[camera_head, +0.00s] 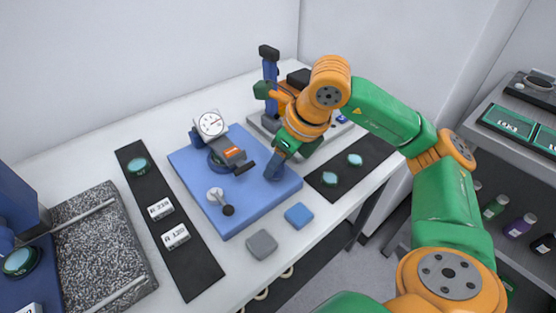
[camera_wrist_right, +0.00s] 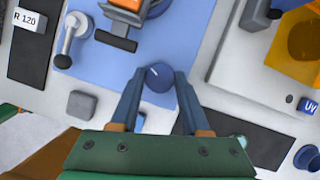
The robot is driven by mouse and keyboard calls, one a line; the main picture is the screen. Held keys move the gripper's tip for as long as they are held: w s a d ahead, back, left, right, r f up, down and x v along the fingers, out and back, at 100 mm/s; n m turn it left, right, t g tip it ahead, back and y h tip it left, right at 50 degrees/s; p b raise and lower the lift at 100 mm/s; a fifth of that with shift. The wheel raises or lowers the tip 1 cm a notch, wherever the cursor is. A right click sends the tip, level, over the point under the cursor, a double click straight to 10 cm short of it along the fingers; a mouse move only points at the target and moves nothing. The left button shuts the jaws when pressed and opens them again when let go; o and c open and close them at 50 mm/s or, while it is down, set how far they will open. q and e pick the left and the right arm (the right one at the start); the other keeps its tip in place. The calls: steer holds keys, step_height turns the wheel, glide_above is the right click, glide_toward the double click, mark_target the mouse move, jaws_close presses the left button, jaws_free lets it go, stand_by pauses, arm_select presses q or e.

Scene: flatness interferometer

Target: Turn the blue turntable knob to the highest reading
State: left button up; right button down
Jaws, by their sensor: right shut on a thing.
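The blue turntable knob (camera_wrist_right: 158,74) sits near the corner of the blue base plate (camera_head: 245,205); a white mark shows on its top in the wrist view. My right gripper (camera_head: 274,168) reaches down to it, and in the wrist view its two fingers (camera_wrist_right: 160,92) are shut on the knob's sides. In the head view the fingers largely hide the knob. A round white dial gauge (camera_head: 211,124) stands over the turntable (camera_head: 216,159); its needle is too small to read exactly. My left gripper is not in view.
A lever with a black ball (camera_head: 228,210) stands on the plate. Grey (camera_head: 261,244) and blue (camera_head: 299,215) blocks lie in front. A dark mat (camera_head: 193,250) with labels is left; another mat (camera_head: 352,168) with discs is right. A blue-post instrument (camera_head: 270,69) stands behind my right arm.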

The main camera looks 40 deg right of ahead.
steer(key=shift+c, duration=1.9)
jaws_free()
steer(key=v, duration=0.7)
